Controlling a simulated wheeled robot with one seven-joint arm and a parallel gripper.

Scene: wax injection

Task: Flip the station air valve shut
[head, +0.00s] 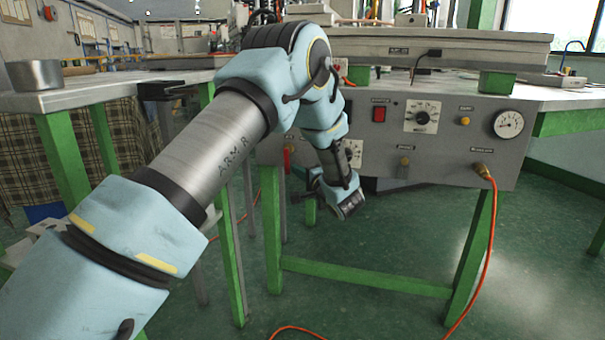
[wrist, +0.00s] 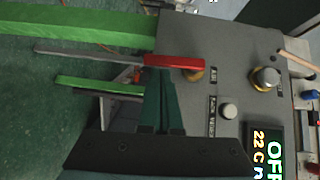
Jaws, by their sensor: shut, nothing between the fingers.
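The air valve is a red lever (wrist: 174,61) on a brass fitting (wrist: 194,75) beside an "AIR" label on the grey station panel (wrist: 228,60). In the head view the red lever (head: 288,160) hangs down at the panel's left end. My gripper (wrist: 159,72) is shut and empty. In the wrist view its dark fingertips overlap the free end of the lever, very close to it; whether they touch it I cannot tell.
The panel carries a brass-based knob (wrist: 264,78), a pale button (wrist: 228,111), a lit display (wrist: 265,150) reading "OFF", a red switch (head: 379,114) and a gauge (head: 508,124). Green table legs (head: 271,230) stand below. An orange hose (head: 487,235) runs down to the floor.

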